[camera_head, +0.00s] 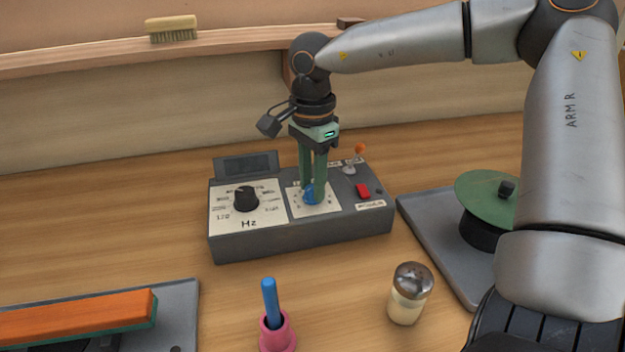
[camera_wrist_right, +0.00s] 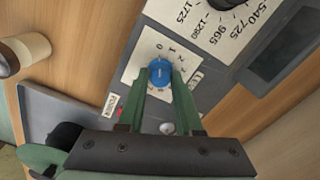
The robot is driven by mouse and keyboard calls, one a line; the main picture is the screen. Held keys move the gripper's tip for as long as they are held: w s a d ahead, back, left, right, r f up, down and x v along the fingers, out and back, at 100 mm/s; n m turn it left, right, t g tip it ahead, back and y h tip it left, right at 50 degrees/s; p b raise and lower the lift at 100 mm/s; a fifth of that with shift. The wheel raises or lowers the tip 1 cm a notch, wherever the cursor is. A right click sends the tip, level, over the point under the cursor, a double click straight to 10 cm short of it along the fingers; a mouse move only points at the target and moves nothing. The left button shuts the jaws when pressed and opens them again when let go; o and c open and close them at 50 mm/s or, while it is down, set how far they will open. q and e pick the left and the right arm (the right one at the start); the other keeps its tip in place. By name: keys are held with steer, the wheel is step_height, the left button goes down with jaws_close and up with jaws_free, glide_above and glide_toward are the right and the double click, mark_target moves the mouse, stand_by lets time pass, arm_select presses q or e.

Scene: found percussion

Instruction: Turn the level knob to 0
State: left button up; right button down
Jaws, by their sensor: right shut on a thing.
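The blue level knob (camera_head: 311,194) sits on a pale dial plate (camera_head: 331,205) on the grey control box (camera_head: 300,238). My right gripper (camera_head: 313,188) points down from above, its green fingers shut on the knob. In the right wrist view the knob (camera_wrist_right: 160,73) sits between the fingertips of the gripper (camera_wrist_right: 160,80). The dial numbers 0, 1 and 2 show beside it there; the others are partly hidden by the fingers. I cannot tell which number the knob points at. My left gripper is not in view.
The box also bears a black Hz knob (camera_head: 246,199), an orange-tipped lever (camera_head: 360,150) and a red switch (camera_head: 363,191). A shaker (camera_head: 409,293) and a pink holder with a blue stick (camera_head: 277,332) stand in front. A green-topped black object (camera_head: 487,196) sits on a right-hand tray (camera_head: 425,222).

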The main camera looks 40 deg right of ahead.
mark_target(312, 187)
steer(key=c, duration=0.6)
jaws_free()
step_height(312, 187, up, 12)
steer(key=shift+r+p, duration=0.25)
steer(key=shift+p, duration=0.65)
steer(key=shift+s, duration=0.1)
